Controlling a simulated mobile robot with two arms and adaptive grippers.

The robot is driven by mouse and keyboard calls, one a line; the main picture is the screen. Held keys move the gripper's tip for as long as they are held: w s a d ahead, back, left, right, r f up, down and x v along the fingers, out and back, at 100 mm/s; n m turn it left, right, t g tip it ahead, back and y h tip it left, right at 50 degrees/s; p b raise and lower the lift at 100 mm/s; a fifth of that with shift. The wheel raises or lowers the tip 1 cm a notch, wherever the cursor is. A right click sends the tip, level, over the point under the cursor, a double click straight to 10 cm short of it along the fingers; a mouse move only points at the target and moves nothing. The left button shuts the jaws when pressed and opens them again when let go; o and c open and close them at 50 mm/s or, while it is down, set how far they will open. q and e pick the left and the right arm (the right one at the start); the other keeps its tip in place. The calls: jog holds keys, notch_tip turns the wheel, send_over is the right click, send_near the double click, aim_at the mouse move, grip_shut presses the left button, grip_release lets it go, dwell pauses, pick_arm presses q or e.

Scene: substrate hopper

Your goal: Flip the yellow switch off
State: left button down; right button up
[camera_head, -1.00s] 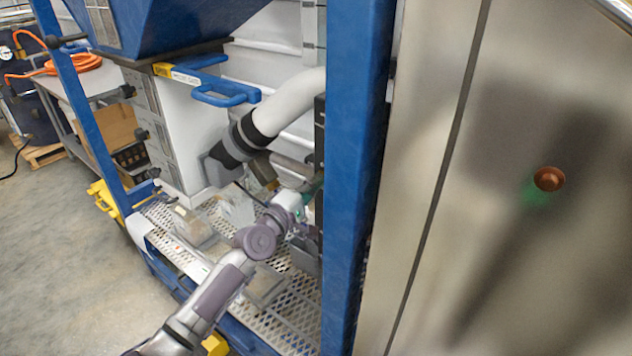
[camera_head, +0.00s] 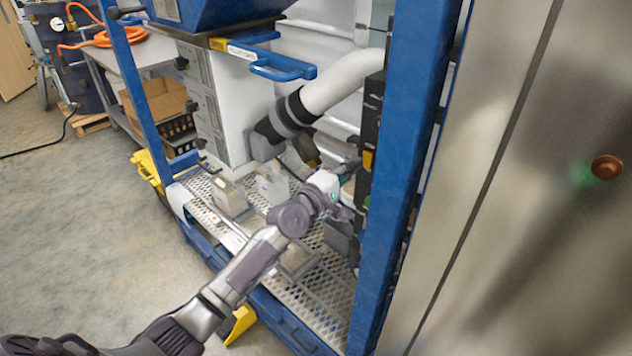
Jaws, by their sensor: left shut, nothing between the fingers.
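A small yellow part (camera_head: 368,160), which looks like the yellow switch, sits on the side of a black box (camera_head: 372,120) beside the blue post. Its setting is too small to tell. My left gripper (camera_head: 350,166) is just left of the yellow part, at the end of my grey arm reaching in from the lower left. Its fingers are shut and appear empty. They are small and partly lost against the dark box, so I cannot tell whether they touch the switch. My right gripper is not in view.
A blue post (camera_head: 398,150) stands right of the box. A white hose (camera_head: 345,82) with a black cuff hangs above my gripper. Below lies a perforated metal deck (camera_head: 315,292) with clear containers. A metal cabinet (camera_head: 500,220) with a red-brown button (camera_head: 607,167) fills the right.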

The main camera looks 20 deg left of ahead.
pick_arm(q)
jog(key=r+v, duration=0.2)
jog(key=v, duration=0.8)
jog(key=shift+s+r, duration=0.25)
jog(key=shift+s, duration=0.05)
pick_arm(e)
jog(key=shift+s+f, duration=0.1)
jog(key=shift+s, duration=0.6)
pick_arm(q)
jog(key=shift+a, duration=0.15)
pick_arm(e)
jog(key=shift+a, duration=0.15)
